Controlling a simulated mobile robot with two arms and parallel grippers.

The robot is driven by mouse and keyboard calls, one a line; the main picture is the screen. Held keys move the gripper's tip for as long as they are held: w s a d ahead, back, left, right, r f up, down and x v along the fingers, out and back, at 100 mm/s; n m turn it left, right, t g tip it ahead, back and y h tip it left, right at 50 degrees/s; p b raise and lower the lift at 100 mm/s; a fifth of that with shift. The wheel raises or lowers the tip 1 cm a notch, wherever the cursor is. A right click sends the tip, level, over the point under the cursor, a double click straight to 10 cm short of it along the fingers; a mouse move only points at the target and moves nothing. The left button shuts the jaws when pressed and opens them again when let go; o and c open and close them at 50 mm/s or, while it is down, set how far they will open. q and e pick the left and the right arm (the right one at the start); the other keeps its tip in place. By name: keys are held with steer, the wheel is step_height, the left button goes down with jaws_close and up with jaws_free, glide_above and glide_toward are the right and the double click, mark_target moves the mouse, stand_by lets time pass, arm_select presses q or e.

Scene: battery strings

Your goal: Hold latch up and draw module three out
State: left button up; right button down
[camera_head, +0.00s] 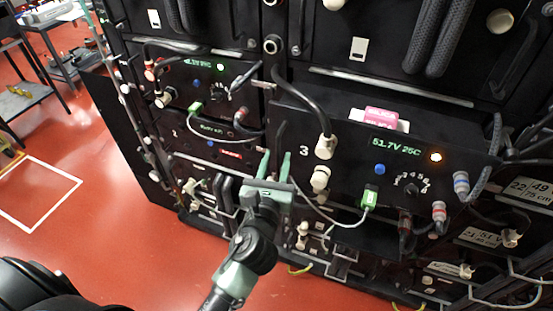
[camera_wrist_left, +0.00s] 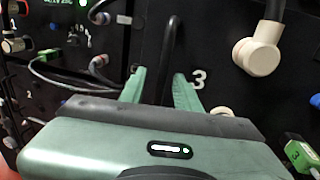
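Module three (camera_head: 345,160) is a black unit with a white "3", a green display reading 51.7V 25C and an orange lamp. A black loop handle (camera_head: 281,135) stands at its left edge, and it also shows in the left wrist view (camera_wrist_left: 172,35). My left gripper (camera_head: 274,165) is at this handle, its green fingers apart on either side of it. In the left wrist view the fingers (camera_wrist_left: 160,88) show gaps beside the handle, so it is not clamped. I cannot make out a separate latch. My right gripper is out of view.
A cream cable elbow (camera_head: 325,147) and a green connector (camera_head: 369,197) with a pale cable sit on module three's front. Another module (camera_head: 230,75) with cables is to the left. Red floor (camera_head: 110,240) is open at left.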

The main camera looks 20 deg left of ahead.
arm_select(q)
steer(key=s+d+b, duration=0.1)
steer(key=s+b, duration=0.1)
steer(key=s, duration=0.5)
steer(key=shift+f, duration=0.1)
